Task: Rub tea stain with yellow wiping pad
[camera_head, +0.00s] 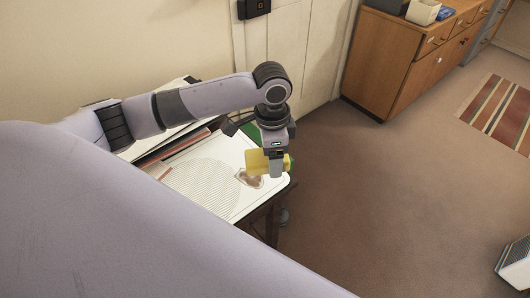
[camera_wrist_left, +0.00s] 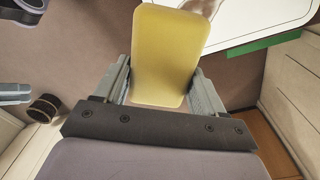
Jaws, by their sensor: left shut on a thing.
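The yellow wiping pad (camera_head: 258,162) is held in my left gripper (camera_head: 276,170) above the right end of the white desk top. In the left wrist view the pad (camera_wrist_left: 168,55) stands out between the two fingers of the gripper (camera_wrist_left: 165,80), which is shut on it. The brown tea stain (camera_head: 249,180) lies on the desk top just below and left of the pad. Part of the stain (camera_wrist_left: 205,7) shows at the top edge of the left wrist view, partly hidden behind the pad. The pad appears to be apart from the stain.
The white desk top (camera_head: 205,190) has papers and dark flat items at its back left. A green strip (camera_wrist_left: 263,47) lies beside its edge. A wooden cabinet (camera_head: 405,65) stands at the back right. Open carpet (camera_head: 390,200) lies right of the desk.

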